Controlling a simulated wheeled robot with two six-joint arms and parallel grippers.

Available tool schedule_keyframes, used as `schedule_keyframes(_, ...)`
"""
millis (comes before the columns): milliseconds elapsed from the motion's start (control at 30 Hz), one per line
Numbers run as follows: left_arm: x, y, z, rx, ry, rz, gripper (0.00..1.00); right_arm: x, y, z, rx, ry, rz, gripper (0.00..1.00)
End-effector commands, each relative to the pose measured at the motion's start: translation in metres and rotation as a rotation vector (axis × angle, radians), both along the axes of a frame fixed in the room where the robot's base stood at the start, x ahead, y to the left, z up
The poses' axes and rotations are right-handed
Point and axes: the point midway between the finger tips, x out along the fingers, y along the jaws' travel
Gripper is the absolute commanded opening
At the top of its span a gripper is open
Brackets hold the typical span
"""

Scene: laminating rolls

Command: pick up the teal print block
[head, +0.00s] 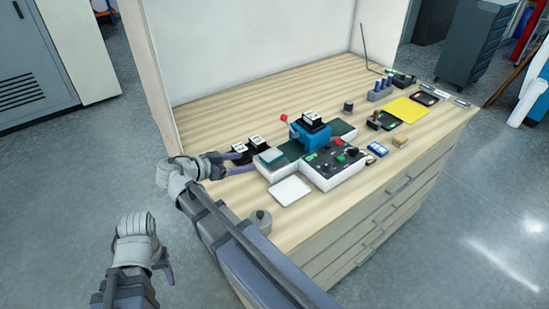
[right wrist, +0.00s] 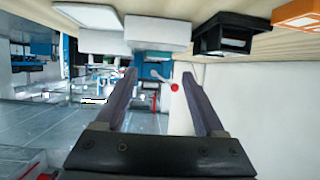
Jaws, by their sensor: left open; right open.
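The teal print block (head: 271,156) appears as a small teal-edged slab with a pale top. It sits at the left end of the white-based machine (head: 325,174) in the head view. My right gripper (head: 240,164) is just left of it, low over the table, open with nothing between its fingers. My left gripper (head: 166,267) is open and empty, off the table at the lower left.
Black label-topped blocks (head: 240,151) stand behind my right gripper. A blue press (head: 309,135) with a red-knobbed lever (head: 284,118) rises behind the machine. A white pad (head: 290,190) and a grey weight (head: 261,220) lie in front. A yellow sheet (head: 407,110) lies at the right.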

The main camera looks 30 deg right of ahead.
Motion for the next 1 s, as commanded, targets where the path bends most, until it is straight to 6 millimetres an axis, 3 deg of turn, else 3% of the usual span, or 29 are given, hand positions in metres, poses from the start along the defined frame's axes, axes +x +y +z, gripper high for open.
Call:
schedule_keyframes(200,0.0,0.0,-0.01,0.0,0.0,0.0,0.61,0.002,-0.02,-0.011,0.002,0.002,-0.001,0.71)
schedule_keyframes(467,0.0,0.0,-0.013,0.0,0.0,0.0,0.61,0.002,-0.028,-0.014,0.002,0.003,-0.001,0.71)
schedule_keyframes(800,0.0,0.0,-0.032,0.0,0.0,0.0,0.61,0.006,-0.067,-0.032,0.003,0.003,-0.001,0.71)
schedule_keyframes(1000,0.0,0.0,-0.031,0.0,0.0,0.0,0.61,0.007,-0.069,-0.031,0.003,0.003,0.001,0.71)
